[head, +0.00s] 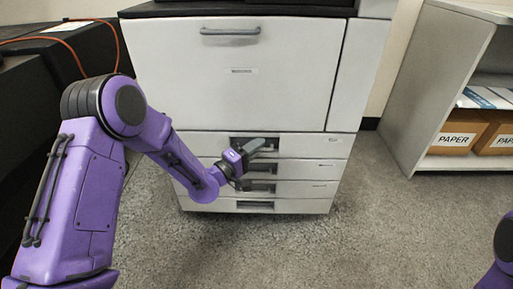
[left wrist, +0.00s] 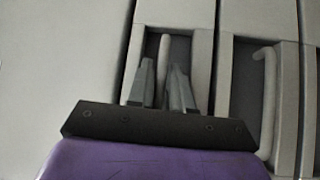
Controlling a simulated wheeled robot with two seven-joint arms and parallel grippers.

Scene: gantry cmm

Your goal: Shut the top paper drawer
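The top paper drawer (head: 305,146) is the uppermost of several stacked light-grey drawers under the printer's large front panel. Whether it stands out from the drawers below is hard to tell. My left gripper (head: 262,146) is at this drawer's recessed handle and partly covers it. In the left wrist view, the handle (left wrist: 163,50) is a pale bar between the two grey fingers of my left gripper (left wrist: 162,70), which sit close on either side of it. My right gripper is not in view; only a bit of purple arm shows at the right edge.
The printer (head: 280,80) stands on grey carpet. Lower drawers (head: 305,168) are beneath the top one. A shelf (head: 445,85) with boxes marked PAPER (head: 458,137) stands at the right. Dark furniture with an orange cable (head: 75,55) is at the left. The carpet in front is clear.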

